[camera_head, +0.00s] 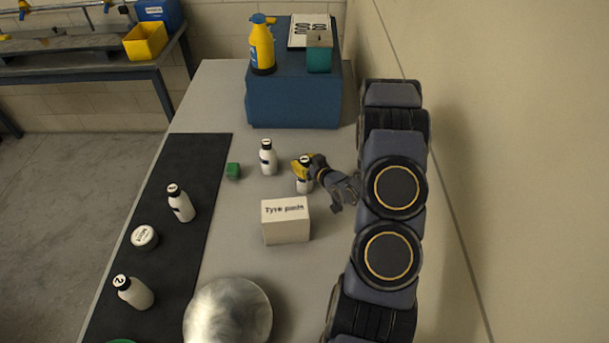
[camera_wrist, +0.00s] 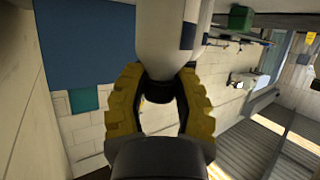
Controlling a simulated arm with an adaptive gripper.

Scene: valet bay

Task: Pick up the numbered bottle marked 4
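A white bottle (camera_head: 304,184) with a dark cap stands on the grey bench, between the teal-topped blue box and the small carton. My gripper (camera_head: 303,168) has its yellow fingers around the top of this bottle. In the wrist view the fingers (camera_wrist: 161,85) close in from both sides on the neck and shoulder of the white bottle (camera_wrist: 163,35), its dark cap between them. I cannot read its number. Another white bottle (camera_head: 268,158) stands just left. On the black mat are a white bottle (camera_head: 181,204) and a bottle marked 2 (camera_head: 135,292).
A "Tyre" carton (camera_head: 286,221) stands just in front of my gripper. A small green block (camera_head: 233,171), a round tin (camera_head: 144,237) and a metal dish (camera_head: 228,315) lie nearby. A blue box (camera_head: 290,98) bears a yellow spray bottle (camera_head: 262,46). The wall is close on the right.

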